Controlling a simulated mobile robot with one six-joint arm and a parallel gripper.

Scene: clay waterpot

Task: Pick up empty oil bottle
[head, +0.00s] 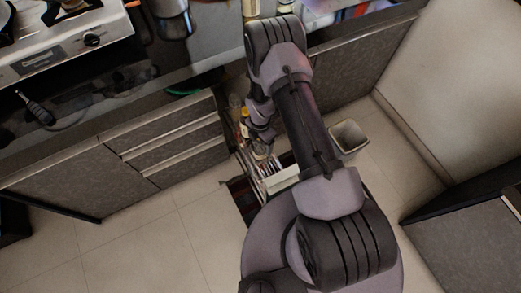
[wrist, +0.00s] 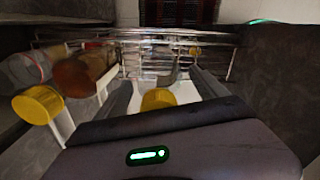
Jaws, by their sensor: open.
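My gripper (wrist: 161,79) is open, with its two fingers reaching into a wire pull-out rack. A yellow cap (wrist: 158,98) sits low between the fingers, with a pale body just beyond it; it looks like a bottle, but most of it is hidden by my gripper. I cannot tell which one is the empty oil bottle. In the head view my gripper (head: 261,146) is small and partly hidden over the rack.
The pull-out rack (head: 270,180) stands out from the cabinets, its wire rails (wrist: 140,42) close around my gripper. Drawers (head: 170,140) stand to the left. A bin (head: 349,136) is on the floor to the right. The tiled floor at lower left is clear.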

